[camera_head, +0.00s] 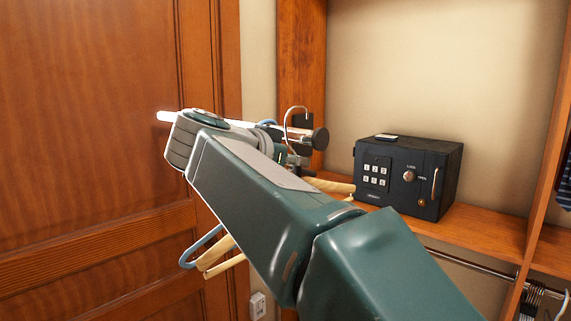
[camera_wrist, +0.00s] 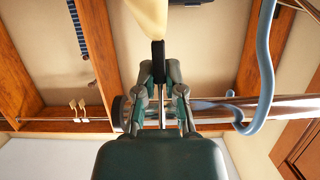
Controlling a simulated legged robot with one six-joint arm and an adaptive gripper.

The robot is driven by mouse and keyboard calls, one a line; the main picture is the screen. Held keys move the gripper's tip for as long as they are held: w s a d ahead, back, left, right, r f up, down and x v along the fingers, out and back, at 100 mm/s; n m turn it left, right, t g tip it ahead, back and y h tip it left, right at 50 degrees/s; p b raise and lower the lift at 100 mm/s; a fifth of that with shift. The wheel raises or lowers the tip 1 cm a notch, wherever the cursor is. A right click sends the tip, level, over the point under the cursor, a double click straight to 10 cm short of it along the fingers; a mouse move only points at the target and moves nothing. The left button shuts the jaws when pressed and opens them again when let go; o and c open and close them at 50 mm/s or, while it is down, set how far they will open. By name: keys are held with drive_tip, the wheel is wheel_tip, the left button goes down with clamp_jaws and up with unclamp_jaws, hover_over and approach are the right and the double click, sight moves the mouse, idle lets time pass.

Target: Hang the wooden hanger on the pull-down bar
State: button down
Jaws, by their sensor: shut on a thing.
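The wooden hanger is pale tan. One arm of it (camera_head: 332,186) shows past my arm in the head view, and its tan end (camera_wrist: 150,16) shows at the top of the wrist view. A thin metal hook (camera_head: 289,120) rises above my forearm. My gripper (camera_wrist: 158,58) is shut on the hanger; my forearm hides most of it in the head view. The pull-down bar (camera_head: 168,116) is a silver rod with a dark round end cap (camera_head: 320,139). It runs behind my gripper in the wrist view (camera_wrist: 285,103). I cannot tell whether the hook touches the bar.
A blue hanger (camera_wrist: 262,75) is at the bar's right side in the wrist view; its lower end (camera_head: 188,259) shows below my arm, beside tan strips (camera_head: 222,252). A black safe (camera_head: 445,180) sits on the shelf (camera_head: 490,232). A wooden door (camera_head: 90,120) stands left.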

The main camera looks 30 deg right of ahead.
drive_tip(key=shift+w+d, duration=0.15)
drive_tip(key=shift+d, duration=0.15)
drive_tip(key=shift+f, duration=0.15)
drive_tip(key=shift+a+f, duration=0.25)
drive_tip(key=shift+f, duration=0.45)
drive_tip(key=shift+w+d+f, duration=0.1)
drive_tip(key=shift+d+f, duration=0.3)
drive_tip(key=shift+f, duration=0.25)
drive_tip(key=c, duration=0.7)
unclamp_jaws()
drive_tip(key=shift+a, duration=0.2)
drive_tip(key=v, duration=1.2)
drive_tip(key=shift+a, duration=0.1)
